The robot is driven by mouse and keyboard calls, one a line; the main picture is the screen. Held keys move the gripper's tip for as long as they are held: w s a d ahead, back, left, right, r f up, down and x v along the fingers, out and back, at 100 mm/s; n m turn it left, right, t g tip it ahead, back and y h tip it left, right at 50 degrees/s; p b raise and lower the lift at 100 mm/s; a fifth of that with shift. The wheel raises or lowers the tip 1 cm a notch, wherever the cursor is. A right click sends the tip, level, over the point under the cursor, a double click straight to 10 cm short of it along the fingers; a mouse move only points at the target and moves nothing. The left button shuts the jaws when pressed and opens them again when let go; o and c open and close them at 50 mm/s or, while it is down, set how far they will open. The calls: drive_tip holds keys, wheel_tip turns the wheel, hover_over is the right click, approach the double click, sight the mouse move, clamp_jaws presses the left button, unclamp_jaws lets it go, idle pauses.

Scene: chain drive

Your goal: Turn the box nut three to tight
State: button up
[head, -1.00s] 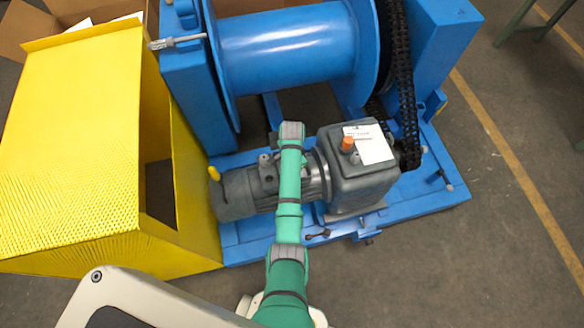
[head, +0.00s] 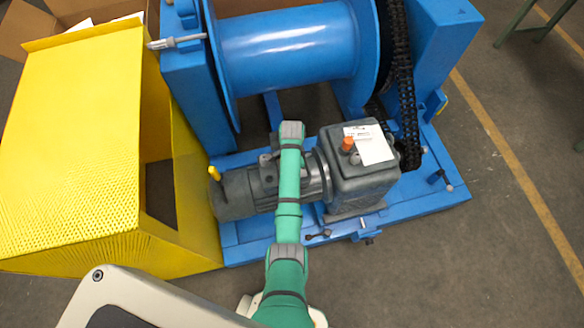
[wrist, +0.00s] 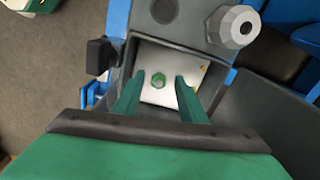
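Which number this nut bears cannot be told. My gripper (wrist: 161,77) is open, its two green fingers pointing toward the plate. In the head view, my green arm reaches over the grey motor (head: 238,192); the fingers and the nut are hidden there.
In the wrist view, a grey hex fitting (wrist: 234,26) stands at upper right and a black block (wrist: 99,56) at left. In the head view, a grey gearbox (head: 358,185) is right of my arm, a blue drum (head: 285,45) behind, and a yellow guard (head: 75,140) left.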

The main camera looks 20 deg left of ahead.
wheel_tip(320, 180, up, 11)
drive_tip(key=shift+f, duration=0.15)
idle(0.6)
idle(0.4)
